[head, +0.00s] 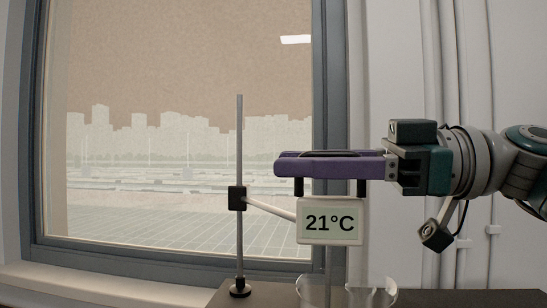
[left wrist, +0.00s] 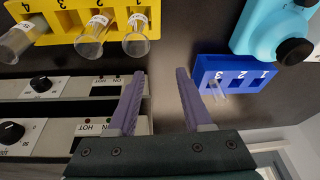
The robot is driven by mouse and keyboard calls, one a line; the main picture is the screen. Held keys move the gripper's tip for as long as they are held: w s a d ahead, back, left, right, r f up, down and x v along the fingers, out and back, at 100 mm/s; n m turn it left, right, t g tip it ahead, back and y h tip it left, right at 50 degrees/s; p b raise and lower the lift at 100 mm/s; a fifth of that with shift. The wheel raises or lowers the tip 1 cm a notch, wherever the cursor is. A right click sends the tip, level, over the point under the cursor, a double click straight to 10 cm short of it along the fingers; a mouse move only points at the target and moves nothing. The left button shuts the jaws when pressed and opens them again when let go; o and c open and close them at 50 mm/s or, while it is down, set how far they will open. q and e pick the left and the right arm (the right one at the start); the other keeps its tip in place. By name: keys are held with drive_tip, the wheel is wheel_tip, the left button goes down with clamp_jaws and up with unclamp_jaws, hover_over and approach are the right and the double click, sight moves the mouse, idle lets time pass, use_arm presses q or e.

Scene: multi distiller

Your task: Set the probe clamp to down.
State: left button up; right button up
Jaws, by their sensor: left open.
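A thin metal stand rod (head: 239,140) rises from a round black foot. The black probe clamp (head: 237,198) sits partway up it, well above the foot. A pale arm joins the clamp to a white display (head: 330,222) reading 21°C, with two short black posts on top. The purple fingers of my right gripper (head: 285,163) lie level across the tops of these posts, with a dark bar showing between them. I cannot tell whether they grip it. My left gripper (left wrist: 160,73) is open and empty in the left wrist view.
A clear glass beaker (head: 384,295) stands below the display on the dark bench top. The left wrist view shows a yellow rack (left wrist: 62,24) with tubes, a blue rack (left wrist: 208,72), a light-blue device (left wrist: 262,28) and hotplates (left wrist: 58,88).

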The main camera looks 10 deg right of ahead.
drive_tip(key=shift+o, duration=0.8)
drive_tip(key=shift+r, duration=0.15)
drive_tip(key=b+v, duration=0.3)
drive_tip(key=v, duration=0.7)
drive_tip(key=shift+a, duration=0.1)
